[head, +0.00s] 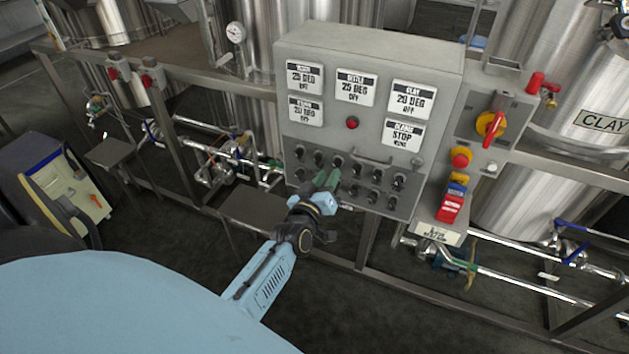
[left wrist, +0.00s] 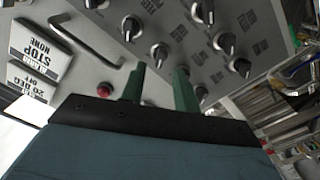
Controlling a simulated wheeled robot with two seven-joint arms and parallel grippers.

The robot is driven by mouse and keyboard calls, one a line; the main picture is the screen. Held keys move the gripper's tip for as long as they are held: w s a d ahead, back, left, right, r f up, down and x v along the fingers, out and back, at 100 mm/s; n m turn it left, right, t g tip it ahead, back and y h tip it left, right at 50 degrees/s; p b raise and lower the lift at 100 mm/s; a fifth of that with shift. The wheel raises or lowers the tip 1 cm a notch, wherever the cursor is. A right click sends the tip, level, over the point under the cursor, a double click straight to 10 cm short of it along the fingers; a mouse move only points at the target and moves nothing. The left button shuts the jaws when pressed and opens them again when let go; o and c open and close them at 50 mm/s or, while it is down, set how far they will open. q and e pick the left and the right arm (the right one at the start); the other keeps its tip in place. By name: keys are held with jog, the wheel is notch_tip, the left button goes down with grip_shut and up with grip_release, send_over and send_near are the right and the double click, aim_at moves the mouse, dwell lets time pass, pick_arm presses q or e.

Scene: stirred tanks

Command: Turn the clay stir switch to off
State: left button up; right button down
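A grey control panel (head: 437,75) carries two rows of black rotary knobs along its lower front. The labels beside the knobs are too small to read, so I cannot tell which is the clay stir switch or how it is set. A display plate reading CLAY, 20 DEG, OFF (head: 411,100) is at the panel's upper right. My left gripper (head: 328,179), with green fingers, is close to the knobs' left half. In the left wrist view its fingers (left wrist: 160,72) stand apart with nothing seen between them; a knob (left wrist: 160,54) appears just beyond the tips. My right gripper is not in view.
A bar handle (head: 372,161) and a red lamp (head: 352,123) are on the panel. A red-and-yellow rotary switch (head: 490,125) and a red button (head: 460,158) are to its right. Steel tanks stand behind, one labelled CLAY (head: 604,122). Pipes and frame rails run below.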

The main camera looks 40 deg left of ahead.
pick_arm(q)
jog(key=v, duration=0.9)
jog(key=shift+s, duration=0.4)
jog(key=s+d+f+m+g+h+b, duration=0.1)
jog(key=s+d+f+m+g+h, duration=0.2)
jog(key=f, duration=0.7)
jog(key=s+d+f+m+g+b, duration=0.1)
jog(key=s+d+f+g+b, duration=0.3)
jog(key=f, duration=0.6)
jog(key=s+d+f+m+g+h+p, duration=0.15)
jog(key=s+f, duration=0.35)
jog(key=f, duration=0.6)
jog(key=s+f+m+g+b, duration=0.1)
jog(key=s+f+m+g, duration=0.1)
jog(key=s+f, duration=0.3)
jog(key=s+a+f+m+g+b, duration=0.1)
jog(key=s+f+g, duration=0.2)
jog(key=s, duration=1)
jog(key=s+a+f+m+g+b, duration=0.1)
jog(key=s+f+m+g, duration=0.1)
jog(key=s+f, duration=0.6)
jog(key=shift+s+f+m+g+b, duration=0.2)
jog(key=shift+s+m+g+b, duration=0.15)
jog(key=shift+s+g, duration=0.15)
